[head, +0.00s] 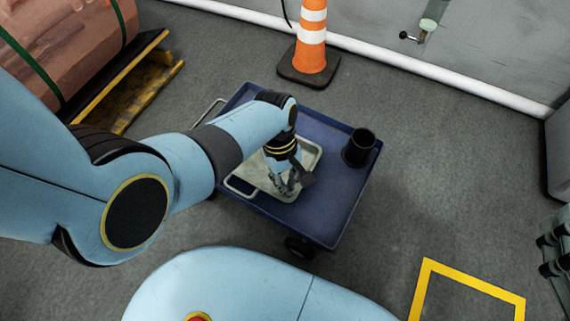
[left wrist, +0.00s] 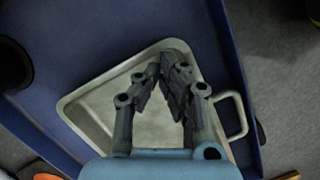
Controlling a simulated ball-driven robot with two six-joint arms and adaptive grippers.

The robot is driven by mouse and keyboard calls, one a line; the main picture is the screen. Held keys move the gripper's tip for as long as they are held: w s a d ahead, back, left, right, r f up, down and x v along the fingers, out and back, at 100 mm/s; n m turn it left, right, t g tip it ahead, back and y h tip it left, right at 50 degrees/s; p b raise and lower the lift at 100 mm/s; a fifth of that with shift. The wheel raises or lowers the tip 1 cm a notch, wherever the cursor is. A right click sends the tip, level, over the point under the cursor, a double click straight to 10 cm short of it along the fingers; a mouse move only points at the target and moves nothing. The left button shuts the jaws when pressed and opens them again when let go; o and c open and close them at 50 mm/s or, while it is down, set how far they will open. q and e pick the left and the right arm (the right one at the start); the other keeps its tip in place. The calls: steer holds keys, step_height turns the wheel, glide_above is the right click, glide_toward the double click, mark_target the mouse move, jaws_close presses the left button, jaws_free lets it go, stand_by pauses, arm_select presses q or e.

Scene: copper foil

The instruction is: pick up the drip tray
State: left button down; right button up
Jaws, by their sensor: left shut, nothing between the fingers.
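The drip tray (head: 252,180) is a shallow, pale metal tray with a raised rim and a loop handle at its left end in the head view. It lies on the blue cart top (head: 325,215). My left gripper (head: 288,188) is over the tray and partly hides it. In the left wrist view the tray (left wrist: 95,100) lies beneath the fingers, its handle at the right. The left gripper's fingertips (left wrist: 168,62) meet with nothing between them. I cannot tell whether they touch the tray. My right gripper is not in view.
A black cup (head: 358,148) stands on the cart, right of the tray. An orange and white cone (head: 311,45) stands behind the cart. A copper roll (head: 75,35) on a yellow-edged pallet (head: 150,90) is at the left.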

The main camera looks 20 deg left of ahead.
arm_select(q)
steer(key=shift+s+d+p, duration=0.55)
steer(key=shift+s+d, duration=0.25)
steer(key=shift+d, duration=0.3)
steer(key=shift+s+d, duration=0.1)
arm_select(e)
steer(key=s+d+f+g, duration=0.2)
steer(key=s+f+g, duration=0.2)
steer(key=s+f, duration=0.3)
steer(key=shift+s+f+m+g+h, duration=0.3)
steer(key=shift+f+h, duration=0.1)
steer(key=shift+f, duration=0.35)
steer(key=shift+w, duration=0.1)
